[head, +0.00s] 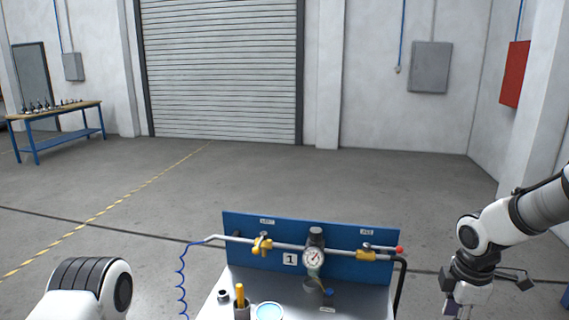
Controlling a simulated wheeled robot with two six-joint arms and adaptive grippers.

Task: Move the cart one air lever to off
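Cart one (350,302) is at the bottom centre, with a blue back panel (340,264) bearing a white "1" plate. A metal pipe crosses the panel with two yellow-handled valves. The left valve lever (262,246) looks turned across the pipe. The right valve lever (366,256) looks in line with the pipe, near a red tip. The small labels above them are too blurred to read, so I cannot tell which is air. My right gripper (459,302) is right of the cart, apart from it, cut by the bottom edge. My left gripper is out of view.
A round gauge (313,258) sits between the valves. A workbench (58,113) stands far left; the floor behind is clear.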

